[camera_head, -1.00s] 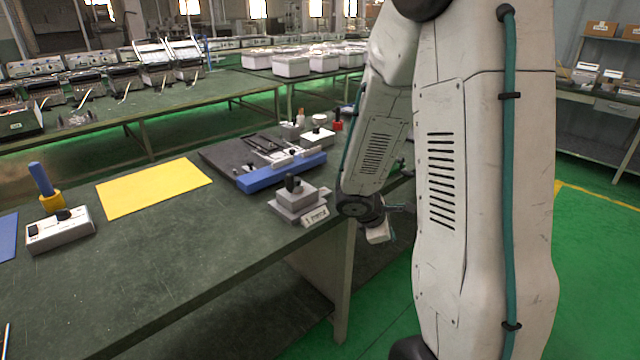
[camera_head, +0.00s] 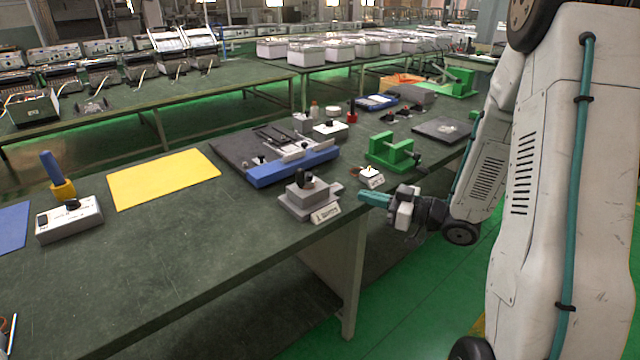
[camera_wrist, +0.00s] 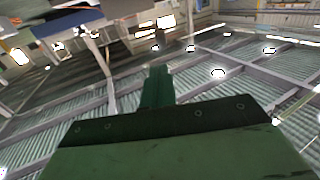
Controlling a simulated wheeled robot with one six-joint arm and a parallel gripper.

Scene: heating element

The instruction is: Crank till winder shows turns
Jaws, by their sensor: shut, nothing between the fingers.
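My gripper (camera_head: 374,199), with teal-green fingers, is at the right edge of the green bench (camera_head: 190,260). Its shut fingers point left, and nothing shows between them. In the wrist view the green gripper (camera_wrist: 157,88) stands out against a blurred, tilted background with no bench object near its tip. A green bracket-shaped device (camera_head: 392,152) stands on the bench behind the gripper, apart from it. A grey stepped block with a black knob (camera_head: 307,196) stands to the gripper's left. I cannot tell which one is the winder, and no crank or turn reading is legible.
A blue-edged board (camera_head: 292,168), a yellow sheet (camera_head: 163,178) and a white switch box (camera_head: 69,219) lie farther left. A dark flat plate (camera_head: 442,130) is behind. The bench's front middle is clear.

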